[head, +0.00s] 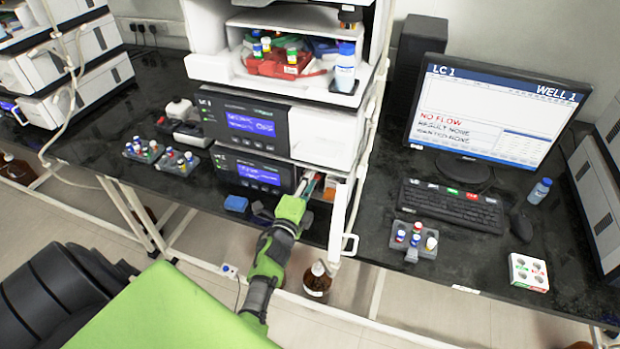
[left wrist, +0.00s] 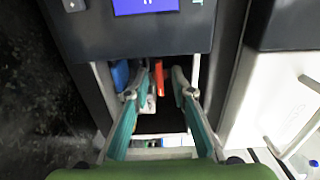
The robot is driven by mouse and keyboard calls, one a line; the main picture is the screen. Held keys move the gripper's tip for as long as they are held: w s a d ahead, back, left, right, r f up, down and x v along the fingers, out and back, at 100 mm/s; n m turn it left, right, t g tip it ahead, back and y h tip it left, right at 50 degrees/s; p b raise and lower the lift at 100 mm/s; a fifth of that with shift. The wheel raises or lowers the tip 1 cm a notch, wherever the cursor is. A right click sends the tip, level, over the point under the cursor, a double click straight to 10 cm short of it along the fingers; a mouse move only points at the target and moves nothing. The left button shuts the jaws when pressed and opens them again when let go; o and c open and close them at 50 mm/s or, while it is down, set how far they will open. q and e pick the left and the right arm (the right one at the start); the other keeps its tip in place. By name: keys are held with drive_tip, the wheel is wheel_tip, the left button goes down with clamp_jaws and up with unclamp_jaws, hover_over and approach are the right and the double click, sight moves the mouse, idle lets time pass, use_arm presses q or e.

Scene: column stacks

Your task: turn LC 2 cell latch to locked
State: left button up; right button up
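The LC 2 module (head: 258,176) is the lower unit of the middle stack, with a lit blue display. The cell compartment at its right has its white door (head: 340,215) swung open. My left gripper (head: 308,184) reaches into the compartment opening. In the left wrist view my left gripper (left wrist: 159,93) is open, its two teal fingers apart. An orange-red lever (left wrist: 158,78), which looks like the cell latch, stands upright between and beyond the fingertips. I cannot tell if a finger touches it. A blue part (left wrist: 120,75) lies left of it. My right gripper is not in view.
The LC 1 module (head: 250,124) sits directly above. A vial rack (head: 411,240), keyboard (head: 451,205) and monitor (head: 500,110) stand to the right. A blue block (head: 236,203) lies on the bench to the left. A brown bottle (head: 317,280) stands below the bench edge.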

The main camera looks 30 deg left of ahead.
use_arm(q)
clamp_jaws()
drive_tip(key=shift+n, duration=0.4)
drive_tip(key=n, duration=0.4)
drive_tip(key=shift+r, duration=0.1)
drive_tip(key=n+p, duration=0.1)
drive_tip(key=n, duration=0.8)
drive_tip(key=shift+n+p, duration=0.35)
drive_tip(key=shift+n, duration=1.75)
